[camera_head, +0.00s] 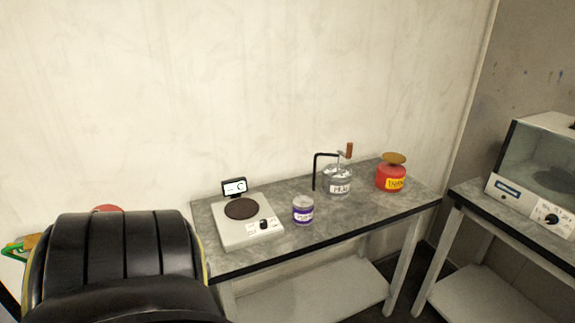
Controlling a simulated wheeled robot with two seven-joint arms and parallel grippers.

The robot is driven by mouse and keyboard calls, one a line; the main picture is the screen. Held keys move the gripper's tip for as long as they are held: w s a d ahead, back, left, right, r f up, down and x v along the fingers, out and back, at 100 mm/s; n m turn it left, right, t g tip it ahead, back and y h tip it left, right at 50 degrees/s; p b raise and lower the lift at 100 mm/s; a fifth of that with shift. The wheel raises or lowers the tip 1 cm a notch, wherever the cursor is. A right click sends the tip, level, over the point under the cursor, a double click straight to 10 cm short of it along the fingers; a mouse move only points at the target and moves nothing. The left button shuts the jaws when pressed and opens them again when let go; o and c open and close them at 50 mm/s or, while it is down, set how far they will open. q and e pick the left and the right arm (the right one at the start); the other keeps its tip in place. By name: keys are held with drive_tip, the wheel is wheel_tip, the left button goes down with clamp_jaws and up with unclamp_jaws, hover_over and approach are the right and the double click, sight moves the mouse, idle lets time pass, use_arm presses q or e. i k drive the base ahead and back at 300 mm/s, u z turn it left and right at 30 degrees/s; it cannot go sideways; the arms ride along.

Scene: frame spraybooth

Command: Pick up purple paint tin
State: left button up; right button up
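The purple paint tin (303,210) is a small round can with a pale lid and a purple band. It stands upright on the grey bench (270,258), close to its front edge. It is just right of the hot plate. No gripper shows in the head view, and nothing touches the tin.
Left of the tin is a white hot plate (250,230) with a small display (234,187) behind it. To the right are a clear glass vessel (338,182) and a red can (391,176). A second bench (500,222) bears a glass-fronted box (540,160).

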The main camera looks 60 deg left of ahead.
sight(303, 206)
drive_tip(key=u, duration=2.45)
drive_tip(key=i, duration=0.2)
drive_tip(key=z, duration=0.6)
